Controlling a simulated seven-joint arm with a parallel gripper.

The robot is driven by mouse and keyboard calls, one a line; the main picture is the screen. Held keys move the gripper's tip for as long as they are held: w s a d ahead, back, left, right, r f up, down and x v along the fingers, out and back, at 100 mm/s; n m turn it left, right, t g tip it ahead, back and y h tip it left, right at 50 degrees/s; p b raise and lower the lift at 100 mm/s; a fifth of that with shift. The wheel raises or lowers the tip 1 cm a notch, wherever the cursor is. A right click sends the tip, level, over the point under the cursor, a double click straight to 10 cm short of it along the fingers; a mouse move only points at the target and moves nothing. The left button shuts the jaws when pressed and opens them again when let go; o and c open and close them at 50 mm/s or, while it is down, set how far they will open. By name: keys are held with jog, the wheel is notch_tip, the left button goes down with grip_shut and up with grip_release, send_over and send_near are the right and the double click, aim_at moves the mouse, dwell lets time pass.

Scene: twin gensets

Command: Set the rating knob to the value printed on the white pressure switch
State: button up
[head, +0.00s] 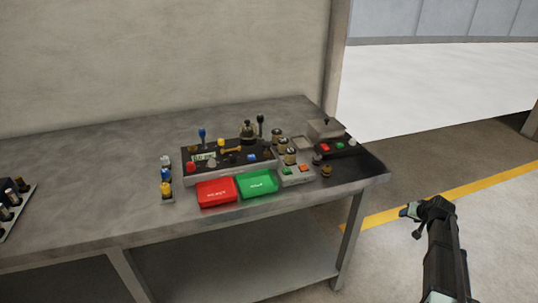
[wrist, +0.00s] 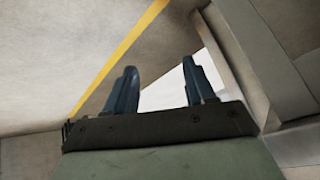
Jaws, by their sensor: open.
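My gripper (head: 410,212) is off the right end of the workbench, over the floor and well apart from everything on the bench. The wrist view shows its two dark blue fingers (wrist: 160,84) spread with nothing between them. A black control panel (head: 184,178) with a small lit display, levers and coloured knobs stands on the bench. A grey box with orange and green buttons (head: 297,180) sits beside it. At this size I cannot tell which part is the rating knob or which is the white pressure switch, and no printed value is readable.
A red tray (head: 216,193) and a green tray (head: 257,185) lie in front of the panel. Blue and yellow knobbed pieces (head: 166,187) stand left of it. A darker box (head: 337,148) with red and green buttons is at right. The bench's left middle (head: 90,190) is clear.

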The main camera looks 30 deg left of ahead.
jog(key=w+a+r+t, duration=0.1)
jog(key=w+r, duration=0.3)
jog(key=r, duration=0.4)
jog(key=w+a+r+t, duration=0.1)
jog(key=w+r, duration=0.3)
jog(key=r, duration=0.3)
jog(key=w+a+r+n+y, duration=0.2)
jog(key=w+a+r+n, duration=0.15)
jog(key=a+r, duration=0.5)
jog(key=s+a+r+n+g, duration=0.1)
jog(key=s+a+n, duration=0.15)
jog(key=a, duration=0.55)
jog(key=s+a+r+n+g, duration=0.1)
jog(key=s+a+n+g, duration=0.15)
jog(key=a, duration=0.65)
notch_tip(320, 180, up, 9)
jog(key=n+g+h, duration=0.5)
jog(key=n, duration=1.3)
send_over(212, 160)
jog(key=shift+m, duration=0.25)
notch_tip(212, 160, down, 13)
jog(key=shift+f, duration=0.1)
